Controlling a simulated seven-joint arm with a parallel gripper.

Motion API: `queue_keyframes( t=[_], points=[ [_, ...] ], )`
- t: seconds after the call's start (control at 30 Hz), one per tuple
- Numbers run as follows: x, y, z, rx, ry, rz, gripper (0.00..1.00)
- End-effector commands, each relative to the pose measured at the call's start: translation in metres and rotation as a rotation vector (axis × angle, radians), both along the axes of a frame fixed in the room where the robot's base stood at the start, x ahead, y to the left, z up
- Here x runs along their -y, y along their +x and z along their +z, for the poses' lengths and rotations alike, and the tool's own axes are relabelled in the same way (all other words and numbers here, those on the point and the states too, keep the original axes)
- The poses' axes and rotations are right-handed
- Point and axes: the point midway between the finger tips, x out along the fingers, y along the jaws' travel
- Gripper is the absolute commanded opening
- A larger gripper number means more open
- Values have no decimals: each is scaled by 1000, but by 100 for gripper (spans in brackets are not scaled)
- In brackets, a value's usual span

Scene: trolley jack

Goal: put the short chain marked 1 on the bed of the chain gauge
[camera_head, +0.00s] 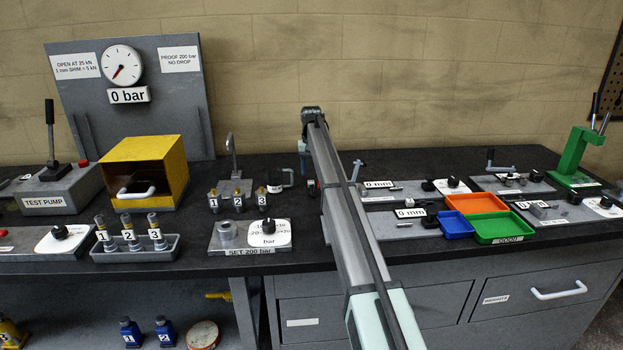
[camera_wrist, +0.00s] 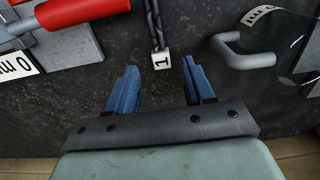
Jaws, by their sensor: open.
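The short chain (camera_wrist: 153,28) lies on the dark bench top in the wrist view. Its dark links run up out of the picture, and its white tag (camera_wrist: 161,60) reads 1. My gripper (camera_wrist: 159,68) is open, with a blue finger on each side of the tag; the jaws are not closed on it. A grey plate (camera_wrist: 70,48) with a red handle and a 0 mm label is at upper left in the wrist view. I cannot tell whether this is the chain gauge.
A grey-handled mug (camera_wrist: 245,50) stands close to my right finger in the wrist view. In the head view, 0 mm fixtures (camera_head: 408,214), an orange tray (camera_head: 476,203), a blue tray (camera_head: 455,226) and a green tray (camera_head: 498,228) are right of my arm.

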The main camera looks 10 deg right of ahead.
Motion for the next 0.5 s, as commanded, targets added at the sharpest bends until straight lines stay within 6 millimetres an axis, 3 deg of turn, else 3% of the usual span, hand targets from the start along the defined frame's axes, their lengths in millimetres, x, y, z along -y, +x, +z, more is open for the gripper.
queue_keyframes(
  t=[0.2, 0.4, 0.5],
  points=[
    [0, 1, 40, 1, 0, 0, 53],
    [0, 1, 61, 0, 0, 0, 53],
    [0, 0, 66, 0, 0, 0, 57]
  ],
)
